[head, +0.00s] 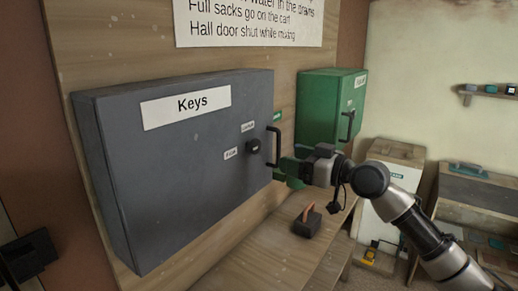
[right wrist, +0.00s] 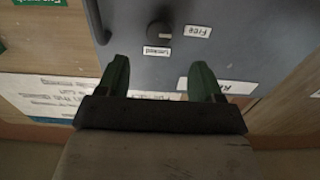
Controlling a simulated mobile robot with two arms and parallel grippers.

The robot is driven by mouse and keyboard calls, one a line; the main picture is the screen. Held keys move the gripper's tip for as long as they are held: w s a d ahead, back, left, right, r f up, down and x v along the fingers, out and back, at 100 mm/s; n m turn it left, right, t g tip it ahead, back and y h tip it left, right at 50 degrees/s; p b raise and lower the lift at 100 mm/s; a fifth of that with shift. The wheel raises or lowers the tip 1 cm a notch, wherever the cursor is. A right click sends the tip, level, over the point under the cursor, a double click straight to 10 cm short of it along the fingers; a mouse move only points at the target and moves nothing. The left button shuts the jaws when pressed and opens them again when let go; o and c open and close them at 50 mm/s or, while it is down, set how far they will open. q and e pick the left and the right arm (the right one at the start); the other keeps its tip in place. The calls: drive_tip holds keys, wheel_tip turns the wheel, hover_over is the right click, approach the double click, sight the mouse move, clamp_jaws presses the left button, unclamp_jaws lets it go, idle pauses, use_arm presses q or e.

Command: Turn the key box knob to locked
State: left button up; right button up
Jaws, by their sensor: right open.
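The grey key box (head: 150,180) with a "Keys" label hangs on a wooden board. Its round black knob (head: 253,147) is on the front near the right edge, with a "Locked" label (head: 248,127) above and a "Free" label (head: 231,153) to its left. The knob (right wrist: 158,32) also shows upside down in the right wrist view; I cannot tell which label it points to. My right gripper (head: 283,172) is right of the box's edge. Its green fingers (right wrist: 160,78) are apart and empty, with the knob beyond them, not between them. My left gripper is not seen.
A black handle (head: 273,147) stands out right of the knob, close to my right gripper. A green box (head: 318,105) hangs farther right. A dark block with an orange-brown handle (head: 307,222) sits on the wooden bench (head: 265,250) below.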

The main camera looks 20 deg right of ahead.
sight(258, 148)
drive_tip(key=p+x, duration=0.1)
drive_tip(key=x, duration=0.2)
drive_tip(key=p+x, duration=0.1)
drive_tip(key=x, duration=0.2)
drive_tip(key=p+x, duration=0.2)
drive_tip(key=x, duration=0.2)
drive_tip(key=shift+r, duration=0.3)
drive_tip(key=shift+w+a+f, duration=0.1)
drive_tip(key=shift+w+a, duration=0.15)
drive_tip(key=shift+w, duration=0.1)
drive_tip(key=c, duration=1.2)
